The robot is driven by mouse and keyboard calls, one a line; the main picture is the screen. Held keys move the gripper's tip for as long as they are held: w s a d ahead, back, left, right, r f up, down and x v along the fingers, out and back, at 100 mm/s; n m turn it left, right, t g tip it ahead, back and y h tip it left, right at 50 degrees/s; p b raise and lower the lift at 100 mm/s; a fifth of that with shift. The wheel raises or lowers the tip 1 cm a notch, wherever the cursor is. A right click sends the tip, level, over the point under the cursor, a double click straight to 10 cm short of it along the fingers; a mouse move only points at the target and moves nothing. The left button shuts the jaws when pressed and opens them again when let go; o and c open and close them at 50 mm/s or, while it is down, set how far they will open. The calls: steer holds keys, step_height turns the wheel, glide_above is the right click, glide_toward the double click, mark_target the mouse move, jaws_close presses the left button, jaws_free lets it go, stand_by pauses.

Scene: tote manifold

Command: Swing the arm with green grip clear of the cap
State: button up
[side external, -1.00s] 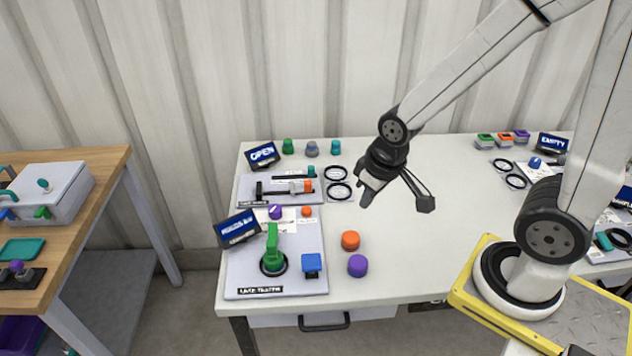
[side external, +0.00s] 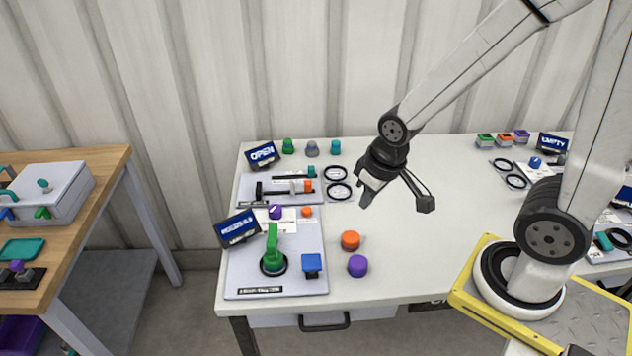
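On the upper grey panel (side external: 245,190) at the back left of the table, a thin dark arm with a green grip (side external: 311,171) lies roughly crosswise. Its green end is just behind an orange cap-like part (side external: 308,186) at the right end of a black and grey rod (side external: 282,190). Whether the arm overlaps the cap is too small to tell. My gripper (side external: 367,194) hangs over the table to the right of this panel, apart from it and tilted down.
A lower panel (side external: 240,282) carries an upright green handle (side external: 272,245) and a blue block (side external: 311,264). Loose orange (side external: 350,240) and purple (side external: 357,265) pieces lie right of it. Two black rings (side external: 338,191) lie between my gripper and the upper panel. Small knobs (side external: 311,148) stand behind.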

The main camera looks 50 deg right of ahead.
steer(key=o, duration=0.7)
steer(key=shift+w+a, duration=0.1)
steer(key=shift+w, duration=0.1)
steer(key=shift+o, duration=0.2)
steer(key=shift+w+a+n, duration=0.15)
steer(key=shift+w+n, duration=0.15)
steer(key=shift+w, duration=0.05)
steer(key=n+g, duration=0.3)
steer(key=n, duration=0.5)
glide_above(272, 242)
step_height(272, 242, down, 6)
steer(key=shift+s+f, duration=0.1)
steer(key=shift+f, duration=0.15)
steer(key=shift+f, duration=0.15)
steer(key=shift+f, duration=3.75)
jaws_close()
